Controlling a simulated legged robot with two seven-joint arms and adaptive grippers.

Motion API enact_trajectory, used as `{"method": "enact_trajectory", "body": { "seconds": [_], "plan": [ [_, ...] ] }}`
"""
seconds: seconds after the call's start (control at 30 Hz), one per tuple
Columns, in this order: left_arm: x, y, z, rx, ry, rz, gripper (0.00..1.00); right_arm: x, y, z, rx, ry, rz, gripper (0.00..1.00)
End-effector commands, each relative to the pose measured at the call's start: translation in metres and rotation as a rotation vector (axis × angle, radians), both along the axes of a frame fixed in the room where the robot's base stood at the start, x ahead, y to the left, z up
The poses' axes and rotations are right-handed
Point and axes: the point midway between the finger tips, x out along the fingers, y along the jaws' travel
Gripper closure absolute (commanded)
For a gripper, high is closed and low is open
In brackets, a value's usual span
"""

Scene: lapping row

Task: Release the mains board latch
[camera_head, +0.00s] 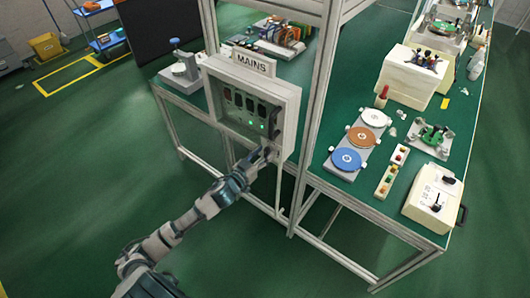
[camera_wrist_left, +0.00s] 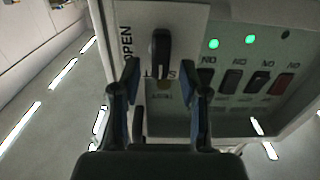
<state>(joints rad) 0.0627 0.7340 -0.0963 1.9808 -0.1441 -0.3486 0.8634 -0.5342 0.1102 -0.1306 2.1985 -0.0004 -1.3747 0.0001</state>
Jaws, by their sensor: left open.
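The mains board (camera_head: 291,110) is a pale framed box under a MAINS sign (camera_head: 253,62), fixed to the metal frame. In the left wrist view, its latch (camera_wrist_left: 160,46) is a black handle on a light plate (camera_wrist_left: 192,22). The word OPEN is printed to the left of the handle; other lettering below is partly hidden. My left gripper (camera_head: 268,154) is at the lower right of the board. In the wrist view the left gripper (camera_wrist_left: 159,72) is open, a finger on each side of the handle's lower end, with gaps visible. My right gripper is out of view.
Green lamps (camera_wrist_left: 231,42) glow beside a row of switches (camera_wrist_left: 258,82) on the board. Metal posts (camera_head: 318,95) stand just right of it. A green bench (camera_head: 405,235) with discs and a white box (camera_head: 433,197) is further right. Open floor lies left.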

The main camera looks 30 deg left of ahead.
Motion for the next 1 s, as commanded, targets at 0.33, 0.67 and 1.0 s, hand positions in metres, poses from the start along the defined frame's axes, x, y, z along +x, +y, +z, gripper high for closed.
{"method": "enact_trajectory", "body": {
  "seconds": [0.33, 0.67, 1.0],
  "plan": [
    [0.011, 0.0007, 0.0, -0.001, 0.0, 0.0, 0.56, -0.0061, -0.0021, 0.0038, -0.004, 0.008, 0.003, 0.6],
    [0.011, 0.0006, 0.0001, 0.0, 0.0, 0.001, 1.0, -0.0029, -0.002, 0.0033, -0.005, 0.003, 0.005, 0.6],
    [0.0111, 0.0007, 0.002, 0.029, -0.004, 0.001, 1.0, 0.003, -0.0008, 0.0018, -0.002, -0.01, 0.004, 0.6]
  ]
}}
